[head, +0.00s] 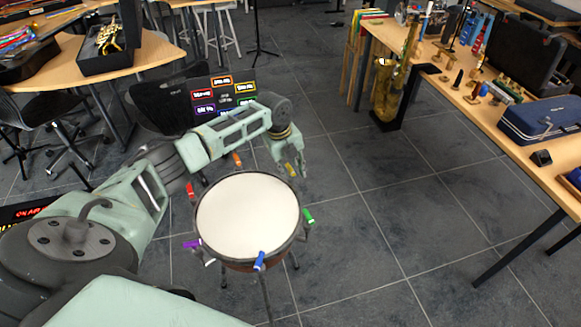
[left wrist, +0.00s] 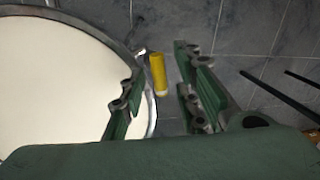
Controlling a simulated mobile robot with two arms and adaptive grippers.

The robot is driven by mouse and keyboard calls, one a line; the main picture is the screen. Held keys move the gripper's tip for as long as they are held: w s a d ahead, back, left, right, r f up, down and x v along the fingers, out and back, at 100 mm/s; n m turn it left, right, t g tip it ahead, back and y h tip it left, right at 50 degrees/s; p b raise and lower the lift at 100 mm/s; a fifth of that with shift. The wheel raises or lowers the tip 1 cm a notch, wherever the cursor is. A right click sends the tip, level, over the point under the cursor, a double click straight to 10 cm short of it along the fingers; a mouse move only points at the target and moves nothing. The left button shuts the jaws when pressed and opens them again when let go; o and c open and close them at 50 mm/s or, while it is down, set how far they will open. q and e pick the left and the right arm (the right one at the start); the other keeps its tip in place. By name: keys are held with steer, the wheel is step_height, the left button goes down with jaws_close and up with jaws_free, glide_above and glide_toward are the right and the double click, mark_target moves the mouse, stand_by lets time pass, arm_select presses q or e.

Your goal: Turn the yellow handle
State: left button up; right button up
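The yellow handle (head: 290,169) is on the far right rim of a drum with a white head (head: 248,215). In the left wrist view the yellow handle (left wrist: 158,74) stands beside the dark drum rim, with the white drumhead (left wrist: 55,85) to its left. My left gripper (head: 292,170) is over that side of the drum. In the left wrist view its two green fingers (left wrist: 158,110) are apart, with the handle showing between and beyond them; I see no clear contact. My right gripper is not in view.
Other coloured handles ring the drum: green (head: 308,216), blue (head: 259,261), purple (head: 192,244), red (head: 190,190) and orange (head: 237,159). A black panel with coloured labels (head: 224,95) stands behind. A table with instruments (head: 450,85) is at right. The floor between is clear.

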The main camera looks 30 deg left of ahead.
mark_target(284, 181)
arm_select(q)
step_height(284, 181, up, 12)
steer(key=s+a, duration=0.1)
steer(key=s, duration=0.1)
steer(key=shift+a+f, duration=0.1)
steer(key=shift+f, duration=0.05)
stand_by(0.5)
